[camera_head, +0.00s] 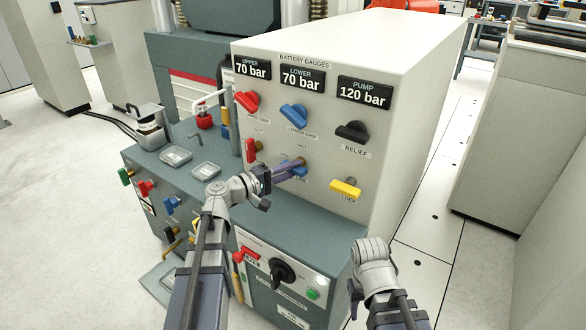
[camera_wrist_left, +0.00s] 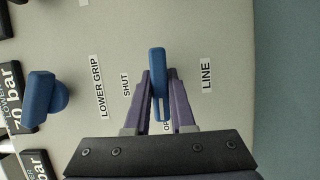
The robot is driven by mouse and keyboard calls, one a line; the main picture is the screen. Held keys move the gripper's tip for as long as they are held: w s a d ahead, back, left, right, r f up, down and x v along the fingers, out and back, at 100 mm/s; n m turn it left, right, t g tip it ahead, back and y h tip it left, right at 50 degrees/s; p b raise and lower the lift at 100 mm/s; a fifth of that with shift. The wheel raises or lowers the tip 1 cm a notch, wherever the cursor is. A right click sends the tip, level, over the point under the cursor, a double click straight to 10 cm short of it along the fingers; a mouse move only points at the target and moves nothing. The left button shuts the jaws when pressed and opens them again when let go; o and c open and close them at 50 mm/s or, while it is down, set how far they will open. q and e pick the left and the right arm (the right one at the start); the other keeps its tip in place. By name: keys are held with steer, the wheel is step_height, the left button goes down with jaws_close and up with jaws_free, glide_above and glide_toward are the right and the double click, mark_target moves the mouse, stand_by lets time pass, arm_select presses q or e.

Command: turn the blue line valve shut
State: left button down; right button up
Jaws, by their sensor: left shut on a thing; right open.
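The blue line valve handle (camera_wrist_left: 157,75) is on the pale panel. In the left wrist view it stands lengthwise up the picture, between the fingers of my left gripper (camera_wrist_left: 159,95). The purple fingers lie on both sides of it, shut on it. The "SHUT" label is left of the handle; a label reading "OP" is partly hidden near its lower end. In the head view my left gripper (camera_head: 297,165) covers much of this blue handle (camera_head: 300,173). My right gripper (camera_head: 355,293) is open, low in front of the cabinet, apart from the panel; its fingers are barely visible.
The blue lower grip handle (camera_head: 294,115) is above the line valve. A red handle (camera_head: 247,101), a black relief handle (camera_head: 352,131) and a yellow lock handle (camera_head: 347,188) are nearby. A rotary black knob (camera_head: 283,272) is on the lower cabinet front.

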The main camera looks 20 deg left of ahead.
arm_select(q)
steer(key=m+p, duration=0.2)
steer(key=shift+r+m+g+y, duration=0.2)
steer(key=shift+m+g+y, duration=0.1)
steer(key=shift+g+y, duration=0.1)
steer(key=shift+m+y+p, duration=0.5)
steer(key=shift+m+p, duration=0.5)
steer(key=shift+m, duration=0.1)
steer(key=shift+s+d+f+m+y+p, duration=0.1)
steer(key=shift+m+y+p, duration=0.6)
steer(key=shift+m, duration=0.3)
steer(key=m+y+p, duration=0.1)
steer(key=m, duration=0.1)
steer(key=shift+m+y, duration=0.3)
steer(key=shift+f+m+y+p, duration=0.1)
steer(key=shift+m+y+p, duration=0.45)
steer(key=shift+m, duration=0.25)
steer(key=shift+m+y, duration=0.65)
steer(key=shift+m, duration=0.35)
steer(key=c, duration=0.8)
jaws_free()
